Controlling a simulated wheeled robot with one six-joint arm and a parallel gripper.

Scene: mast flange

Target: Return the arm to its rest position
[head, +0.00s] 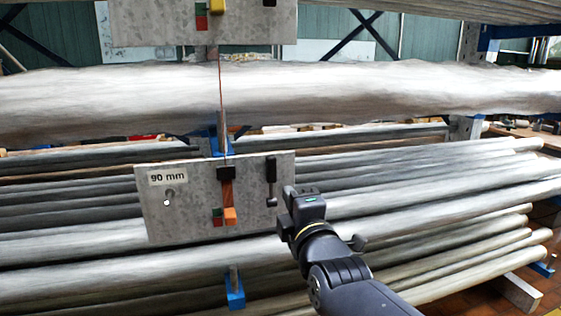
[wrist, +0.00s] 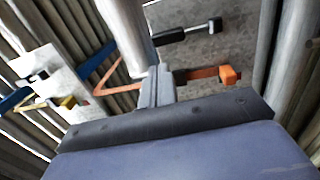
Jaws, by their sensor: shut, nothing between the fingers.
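My gripper (head: 287,192) is at the end of my dark arm, which reaches up from the lower right in the head view. It is near the right edge of a grey plate (head: 190,200) labelled "90 mm"; I cannot tell whether they touch. In the wrist view the fingers (wrist: 156,84) are together with nothing between them. An orange block (head: 230,215) sits low on the plate, and also shows in the wrist view (wrist: 229,75). A black handle (head: 271,180) is on the plate's right side, just left of my gripper.
A second grey plate (head: 135,30) with a yellow block (head: 218,6) is above. A thick pale pipe (head: 370,92) crosses between the plates. Long grey pipes (head: 440,175) fill the rack behind. Blue rack parts (head: 235,290) show below.

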